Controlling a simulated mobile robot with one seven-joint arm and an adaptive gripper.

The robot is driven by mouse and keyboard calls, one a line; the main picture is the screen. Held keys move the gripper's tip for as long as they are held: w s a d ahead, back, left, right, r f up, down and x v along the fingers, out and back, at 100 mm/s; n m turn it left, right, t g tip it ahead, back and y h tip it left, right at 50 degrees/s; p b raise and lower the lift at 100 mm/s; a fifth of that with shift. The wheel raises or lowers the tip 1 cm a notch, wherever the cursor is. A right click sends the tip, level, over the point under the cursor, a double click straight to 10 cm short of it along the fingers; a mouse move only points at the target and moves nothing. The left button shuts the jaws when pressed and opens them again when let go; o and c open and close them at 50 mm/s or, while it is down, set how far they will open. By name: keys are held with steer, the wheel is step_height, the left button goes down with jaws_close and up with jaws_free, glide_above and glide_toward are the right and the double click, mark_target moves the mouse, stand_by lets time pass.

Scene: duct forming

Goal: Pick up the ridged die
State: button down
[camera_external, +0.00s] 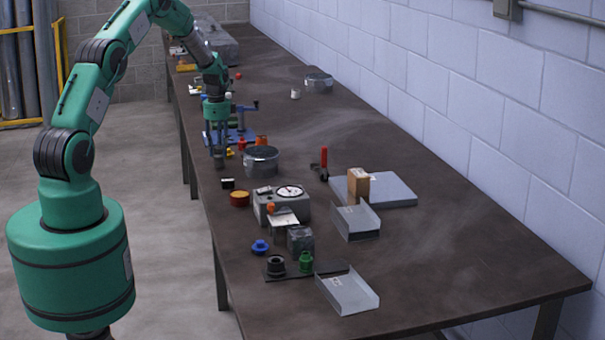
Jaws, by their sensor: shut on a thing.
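My gripper (217,146) points down near the left edge of the long dark table, beside a blue stand. It is shut on a small dark grey piece (218,161) low between its fingers. The fingers cover much of this piece, and it is too small to make out ridges. Several small round pieces stand at the front: a blue one (260,247), a black one (276,266) and a green one (306,262). I cannot tell from this view which piece is the ridged die.
The blue stand (243,136) is close behind my gripper. A round metal tin (261,160) stands to its right. A grey device with a dial (282,206), an orange-topped disc (239,198) and metal trays (348,291) lie nearer. The table's right side is mostly clear.

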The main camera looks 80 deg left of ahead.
steer(key=shift+r, duration=0.7)
steer(key=s+d+r+p, duration=0.1)
steer(key=s+d+r, duration=0.2)
steer(key=s+d, duration=0.6)
steer(key=d, duration=0.3)
steer(key=shift+s+d+r, duration=0.25)
steer(key=shift+s+d, duration=0.05)
steer(key=shift+s, duration=0.05)
